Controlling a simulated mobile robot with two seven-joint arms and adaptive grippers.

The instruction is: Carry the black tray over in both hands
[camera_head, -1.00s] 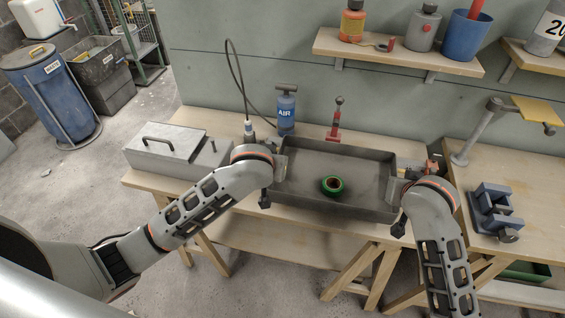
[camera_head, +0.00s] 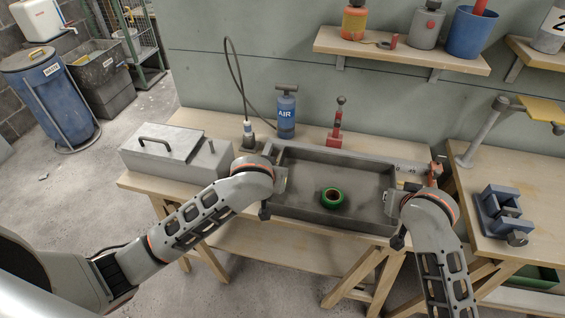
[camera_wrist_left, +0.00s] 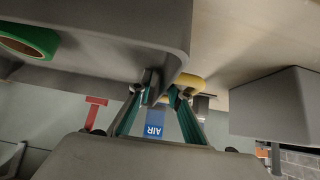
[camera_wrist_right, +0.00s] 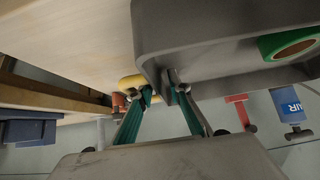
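The black tray (camera_head: 290,212), dark grey in the pictures, is in front of me at the front of the wooden bench. It looks about level. My left gripper (camera_wrist_left: 162,90) is shut on the tray's left end wall, one finger on each side. My right gripper (camera_wrist_right: 162,88) is shut on the right end wall in the same way. In the head view my wrists partly hide both fingertips. I cannot tell how far the tray's underside is from the bench top.
A grey metal box (camera_head: 170,158) stands left of the tray. A blue air bottle (camera_head: 286,112) and a red tool (camera_head: 336,128) stand behind it. A blue-grey vise (camera_head: 502,212) sits on the right-hand bench. A shelf (camera_head: 400,54) with containers hangs above.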

